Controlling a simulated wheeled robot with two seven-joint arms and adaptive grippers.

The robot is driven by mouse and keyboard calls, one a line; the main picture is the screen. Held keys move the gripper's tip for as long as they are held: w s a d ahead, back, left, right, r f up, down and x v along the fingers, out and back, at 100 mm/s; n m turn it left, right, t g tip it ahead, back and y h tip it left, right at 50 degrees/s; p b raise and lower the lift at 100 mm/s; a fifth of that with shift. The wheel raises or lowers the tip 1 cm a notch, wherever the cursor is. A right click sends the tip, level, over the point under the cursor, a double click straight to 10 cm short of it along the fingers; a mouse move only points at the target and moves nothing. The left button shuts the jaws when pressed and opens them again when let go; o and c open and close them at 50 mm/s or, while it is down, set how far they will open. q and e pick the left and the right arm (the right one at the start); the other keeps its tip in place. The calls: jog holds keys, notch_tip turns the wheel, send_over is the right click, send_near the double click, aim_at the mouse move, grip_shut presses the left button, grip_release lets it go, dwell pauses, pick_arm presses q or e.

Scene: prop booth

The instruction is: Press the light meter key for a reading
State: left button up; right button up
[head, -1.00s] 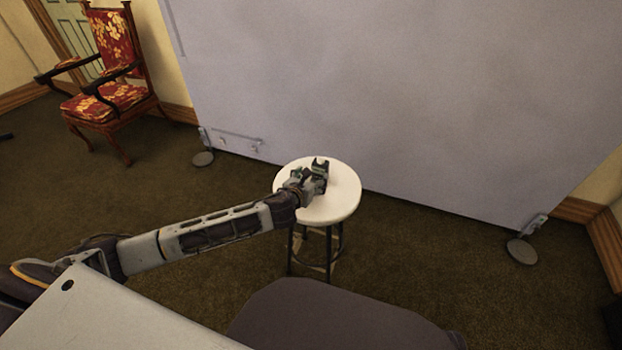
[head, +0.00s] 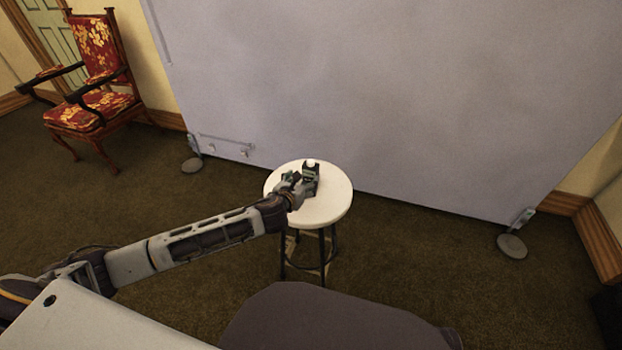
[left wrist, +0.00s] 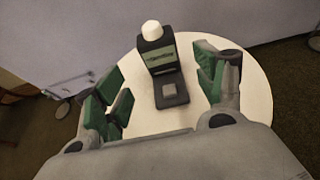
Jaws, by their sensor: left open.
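The light meter (left wrist: 160,62) stands upright on the round white stool (head: 325,205). It is a dark device with a white dome on top, a pale display on its face and a grey square key (left wrist: 169,89) on its low front part. In the head view the meter (head: 311,172) shows just beyond my left gripper (head: 293,184). In the left wrist view the green-padded fingers of my left gripper (left wrist: 163,97) are open and empty, one on each side of the meter with gaps between. The key is in plain view between them. My right gripper is not in view.
A grey-lilac backdrop (head: 380,90) stands behind the stool on round feet (head: 512,246). A red floral armchair (head: 92,95) is at the far left. The stool top right of the meter is clear.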

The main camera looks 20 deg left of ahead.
pick_arm(q)
grip_shut()
dwell(1.4)
